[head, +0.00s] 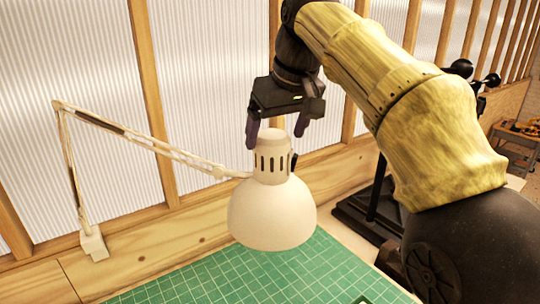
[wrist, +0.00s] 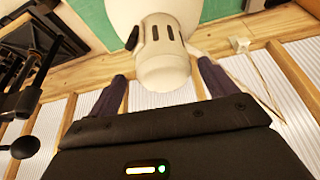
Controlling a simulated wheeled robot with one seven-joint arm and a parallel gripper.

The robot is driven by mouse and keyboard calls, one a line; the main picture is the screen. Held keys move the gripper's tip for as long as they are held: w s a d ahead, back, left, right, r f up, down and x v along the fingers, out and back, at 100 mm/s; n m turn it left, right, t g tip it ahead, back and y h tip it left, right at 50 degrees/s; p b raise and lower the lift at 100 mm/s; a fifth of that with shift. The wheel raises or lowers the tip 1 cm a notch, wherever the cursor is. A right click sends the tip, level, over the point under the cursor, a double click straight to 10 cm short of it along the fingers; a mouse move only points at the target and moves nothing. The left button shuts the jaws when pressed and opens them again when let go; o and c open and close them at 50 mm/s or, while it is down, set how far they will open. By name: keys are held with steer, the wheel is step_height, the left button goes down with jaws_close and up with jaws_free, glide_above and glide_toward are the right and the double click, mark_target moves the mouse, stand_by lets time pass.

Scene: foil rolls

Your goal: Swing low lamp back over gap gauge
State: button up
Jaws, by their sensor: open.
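The lamp (head: 272,213) is cream white with a slotted neck and a domed shade. It hangs low over the green mat on a jointed arm fixed at the left. My gripper (head: 277,128) is open above the lamp's neck, pointing down, with one dark finger to each side of the neck's top. In the wrist view the lamp's neck (wrist: 165,50) lies between the two fingers (wrist: 158,88), with space visible on both sides. I cannot make out a gap gauge; the shade hides part of the mat.
The green gridded cutting mat (head: 235,280) lies on the bench below. The lamp's jointed arm (head: 140,142) runs left to a base (head: 94,244) on the wooden back rail. A ribbed translucent wall with wooden posts stands close behind. A dark stand (head: 372,205) is at right.

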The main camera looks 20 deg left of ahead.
steer(key=x, duration=0.5)
steer(key=shift+a+f, duration=0.2)
steer(key=shift+f, duration=0.1)
steer(key=shift+s, duration=0.15)
steer(key=shift+c, duration=0.5)
steer(key=c, duration=1.3)
